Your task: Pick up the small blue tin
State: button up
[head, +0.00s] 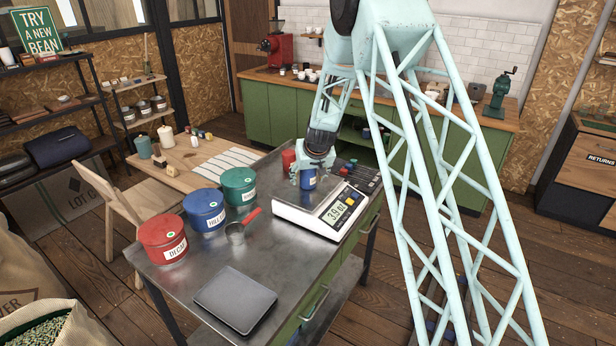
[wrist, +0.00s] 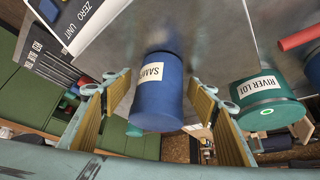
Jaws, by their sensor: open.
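My gripper (head: 311,165) is over the tin in the head view. In the wrist view my gripper (wrist: 160,80) is open, with a finger on each side of the tin and visible gaps to it.
Red, blue and green tins (head: 162,238) (head: 204,209) (head: 239,186) stand on the steel bench's left side. A red-handled scoop (head: 237,229) lies near them. A dark flat pad (head: 235,299) lies in front.

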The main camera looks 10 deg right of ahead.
aim_at(309, 172)
dwell(0.4)
jog(key=c, duration=1.1)
jog(key=shift+r, duration=0.1)
jog(key=shift+s+r+p, duration=0.1)
jog(key=shift+r+p, duration=0.8)
jog(key=shift+r, duration=0.85)
jog(key=shift+s+f+b, duration=0.1)
jog(key=shift+s+b, duration=0.4)
jog(key=shift+s, duration=0.25)
jog(key=s+b, duration=0.2)
jog(key=s, duration=0.2)
jog(key=s+b, duration=0.3)
jog(key=s+r+b, duration=0.1)
jog(key=s+b, duration=0.1)
jog(key=s, duration=0.2)
jog(key=shift+s+b, duration=0.3)
jog(key=shift+s, duration=0.05)
jog(key=shift+s+r+b, duration=0.25)
jog(key=shift+s+b, duration=0.35)
jog(key=shift+s, duration=0.7)
